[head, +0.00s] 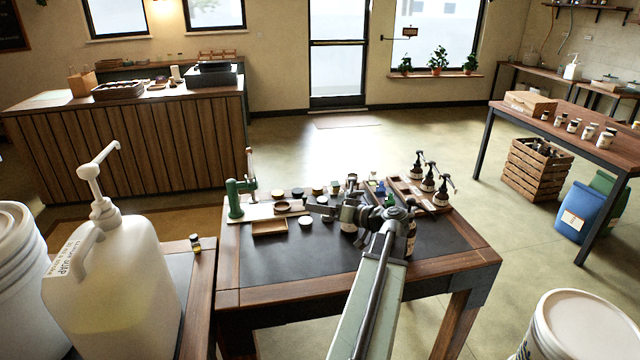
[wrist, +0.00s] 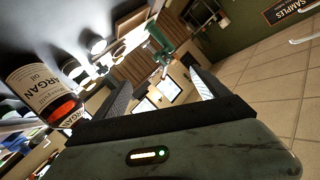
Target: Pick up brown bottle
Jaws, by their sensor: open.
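A brown bottle (wrist: 45,90) with a pale "Argan oil" label shows large at the left of the wrist view, beside my gripper and outside its jaws. Part of a second Argan label shows below it. In the head view a dark bottle (head: 411,232) stands on the work table, partly hidden by my arm. Brown pump bottles (head: 428,180) stand in a wooden tray at the table's right rear. My gripper (wrist: 163,90) is open with nothing between its fingers; in the head view it is above the table, pointing left. I cannot tell which head-view bottle matches the wrist-view one.
The work table (head: 300,262) has a dark top, clear at front left. A green press (head: 240,200), jars and a small wooden box (head: 270,228) stand at its rear left. A large pump jug (head: 115,285) is at left, a white bucket (head: 580,330) at lower right.

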